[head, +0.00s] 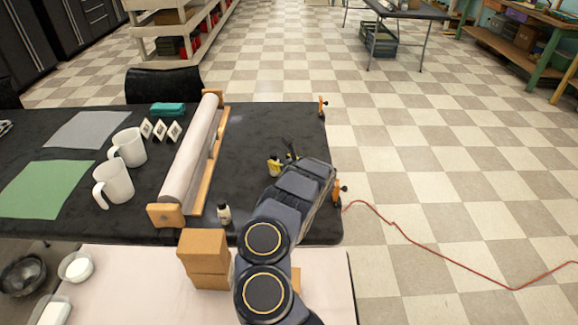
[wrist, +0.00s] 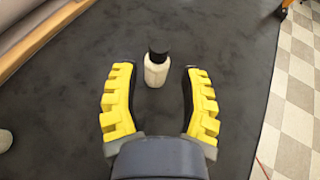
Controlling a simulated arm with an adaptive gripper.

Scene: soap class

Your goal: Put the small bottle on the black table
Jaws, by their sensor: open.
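In the wrist view a small pale bottle (wrist: 156,71) with a black cap is between the yellow fingertips of my open gripper (wrist: 158,75), with a gap on each side. It appears to stand on the black table (wrist: 100,45); contact at its base is hard to judge. In the head view my gripper (head: 282,162) is low over the right part of the black table (head: 255,125), and I cannot make out that bottle clearly there. Another small pale bottle (head: 224,213) with a dark cap stands near the table's front edge, by the paper roll.
A long paper roll (head: 192,150) on a wooden holder lies left of my gripper. Two white mugs (head: 116,186) stand beyond it. Cardboard boxes (head: 203,250) sit on the pale near surface. Orange clamps (head: 322,106) mark the table's right edge. The table's far right is clear.

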